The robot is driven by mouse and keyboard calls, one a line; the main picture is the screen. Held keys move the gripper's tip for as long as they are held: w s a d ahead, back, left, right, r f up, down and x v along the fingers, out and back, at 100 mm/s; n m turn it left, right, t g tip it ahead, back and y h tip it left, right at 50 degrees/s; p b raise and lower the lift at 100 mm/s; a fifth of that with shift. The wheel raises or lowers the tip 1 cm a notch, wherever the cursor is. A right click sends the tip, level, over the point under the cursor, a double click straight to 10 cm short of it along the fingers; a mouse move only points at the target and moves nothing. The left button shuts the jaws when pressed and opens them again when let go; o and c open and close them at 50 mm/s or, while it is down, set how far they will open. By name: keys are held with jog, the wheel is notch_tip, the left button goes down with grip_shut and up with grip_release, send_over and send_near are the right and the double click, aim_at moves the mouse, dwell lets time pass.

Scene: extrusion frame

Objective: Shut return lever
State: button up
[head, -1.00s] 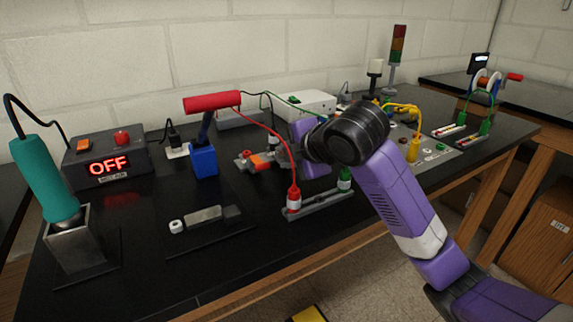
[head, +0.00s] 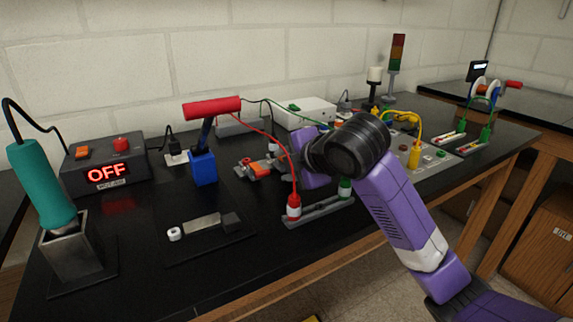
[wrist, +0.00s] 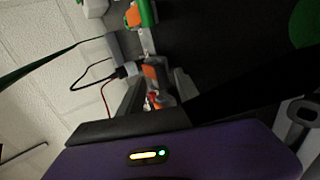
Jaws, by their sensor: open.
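A small grey connector block with orange levers (head: 258,168) sits on the black bench, left of my gripper in the head view. I cannot tell which lever is the return one, or its exact angle. In the wrist view an orange lever (wrist: 151,73) shows just beyond the fingers, and another orange part (wrist: 133,15) lies farther up beside a green piece. My gripper (wrist: 155,95) is open, with its dark fingers either side of small red and orange parts. Contact cannot be told.
A red wire runs to a red plug on a grey rail (head: 318,211) just in front of my gripper. A blue stand with a red handle (head: 204,165) stands to the left. A white box (head: 305,112) is behind.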

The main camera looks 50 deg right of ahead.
jog(key=shift+p+v, duration=0.6)
jog(key=shift+v, duration=3.3)
